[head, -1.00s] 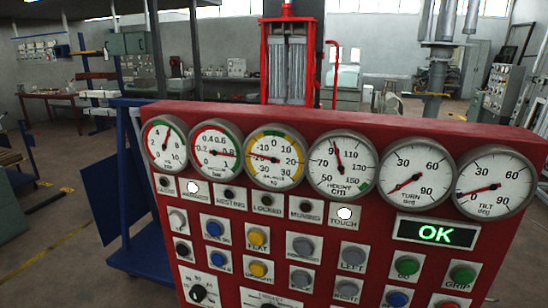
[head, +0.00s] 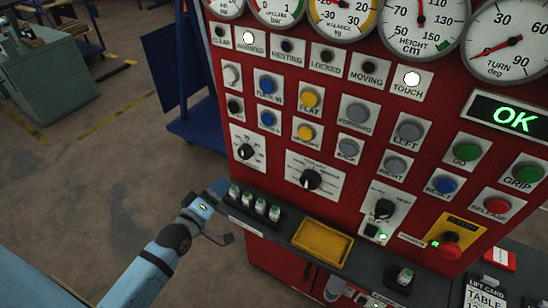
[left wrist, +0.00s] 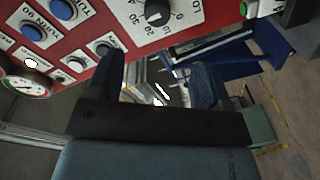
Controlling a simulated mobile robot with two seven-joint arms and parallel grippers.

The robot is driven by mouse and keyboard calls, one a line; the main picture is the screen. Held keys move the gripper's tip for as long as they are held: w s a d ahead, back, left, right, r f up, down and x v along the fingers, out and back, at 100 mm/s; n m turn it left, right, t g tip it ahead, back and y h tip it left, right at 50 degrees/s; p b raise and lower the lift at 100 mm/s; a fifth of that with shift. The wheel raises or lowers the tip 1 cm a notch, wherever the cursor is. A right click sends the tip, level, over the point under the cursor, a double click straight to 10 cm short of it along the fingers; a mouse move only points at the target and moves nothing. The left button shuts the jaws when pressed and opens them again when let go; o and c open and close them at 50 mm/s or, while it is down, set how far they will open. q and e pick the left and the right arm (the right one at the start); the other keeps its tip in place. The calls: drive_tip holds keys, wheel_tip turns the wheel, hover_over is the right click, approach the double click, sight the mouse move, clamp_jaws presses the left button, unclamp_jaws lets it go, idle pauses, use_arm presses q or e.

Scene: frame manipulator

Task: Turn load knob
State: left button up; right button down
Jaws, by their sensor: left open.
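A black knob (head: 245,151) on a white numbered scale plate sits at the lower left of the red panel; its name is too small to read, so I cannot be sure it is the load knob. A knob with a numbered scale (left wrist: 158,12) shows at the top of the left wrist view, partly cut off. My left gripper (head: 225,214) is below the numbered knob, at the left end of the shelf, apart from the knob. In the left wrist view its fingers (left wrist: 158,82) are open with nothing between them. My right gripper is not in view.
Two more black knobs (head: 311,179) (head: 384,208) sit further right. A dark shelf with green-topped bottles (head: 261,207) and a yellow tray (head: 322,243) juts out below. A red stop button (head: 450,245) is at right.

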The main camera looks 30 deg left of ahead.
sight(242, 154)
use_arm(q)
drive_tip(key=shift+n, duration=0.3)
drive_tip(key=w, duration=0.4)
drive_tip(key=w+p, duration=0.1)
drive_tip(key=w, duration=0.7)
drive_tip(key=shift+w+a+r+p, duration=0.2)
drive_tip(key=shift+w+r+p, duration=0.1)
drive_tip(key=shift+p, duration=0.1)
drive_tip(key=shift+w, duration=0.75)
drive_tip(key=shift+c, duration=0.3)
drive_tip(key=c, duration=0.9)
